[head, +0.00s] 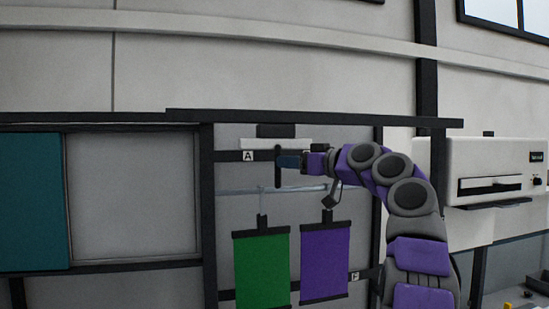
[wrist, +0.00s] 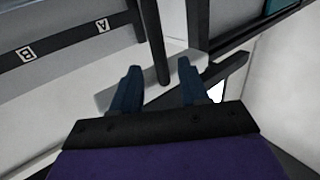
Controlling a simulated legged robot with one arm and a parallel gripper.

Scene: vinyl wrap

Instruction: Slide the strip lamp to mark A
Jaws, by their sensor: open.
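The strip lamp (head: 262,143) is a white horizontal bar under the dark top beam in the head view. Mark A (head: 247,156) is a small white label on the dark rail at the bar's left end; it also shows in the wrist view (wrist: 102,25). A dark upright handle (head: 278,174) hangs below the bar, right of mark A. My gripper (head: 281,161) is at this handle. In the wrist view, my gripper (wrist: 159,67) is open, and the dark handle (wrist: 153,35) reaches down between its fingertips. I cannot tell whether either finger touches it.
A green sheet (head: 261,270) and a purple sheet (head: 324,262) hang below my arm. Mark B (wrist: 27,54) is farther along the dark rail in the wrist view. A white machine (head: 500,155) stands at the right. A teal panel (head: 32,200) is at the far left.

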